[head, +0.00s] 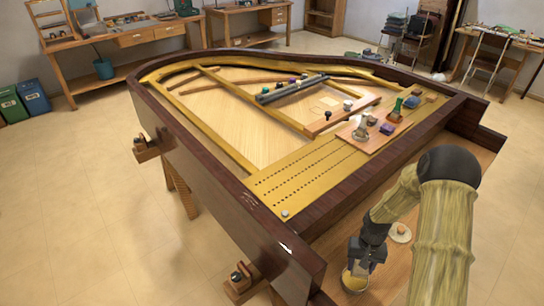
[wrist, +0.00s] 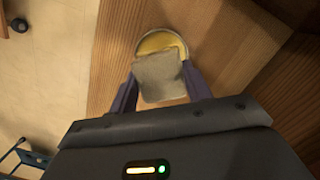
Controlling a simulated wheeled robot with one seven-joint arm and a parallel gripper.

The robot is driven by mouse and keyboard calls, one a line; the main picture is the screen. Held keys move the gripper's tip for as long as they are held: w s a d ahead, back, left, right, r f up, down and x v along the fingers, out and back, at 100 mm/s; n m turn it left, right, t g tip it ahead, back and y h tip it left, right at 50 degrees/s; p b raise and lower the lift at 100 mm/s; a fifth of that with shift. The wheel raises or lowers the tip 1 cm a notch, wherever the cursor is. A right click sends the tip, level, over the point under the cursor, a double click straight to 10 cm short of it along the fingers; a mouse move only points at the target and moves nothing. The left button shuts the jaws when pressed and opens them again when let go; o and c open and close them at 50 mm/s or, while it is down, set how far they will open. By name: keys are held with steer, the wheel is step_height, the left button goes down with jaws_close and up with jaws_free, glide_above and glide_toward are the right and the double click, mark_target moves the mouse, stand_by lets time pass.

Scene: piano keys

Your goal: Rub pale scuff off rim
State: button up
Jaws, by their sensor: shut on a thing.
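The piano rim (head: 205,170) is dark glossy wood and runs along the left side of the piano case. A fainter pale mark (head: 250,197) lies further back. My gripper (head: 360,265) is low at the front right, inside the case's front end. In the wrist view my gripper (wrist: 158,88) is shut on a grey pad (wrist: 158,70). The pad overlaps the near part of a round tin of yellow paste (wrist: 160,41); I cannot tell whether they touch. The tin (head: 353,284) also shows in the head view.
A round pale lid with a knob (head: 400,234) sits on the wooden keybed right of my gripper. A tool board (head: 365,133) with brushes and small items lies on the piano. Wooden clamps (head: 238,281) stick out from the rim. The floor at left (head: 90,210) is clear.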

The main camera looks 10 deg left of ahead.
stand_by(0.4)
steer(key=d, duration=0.7)
steer(key=shift+w+d, duration=0.1)
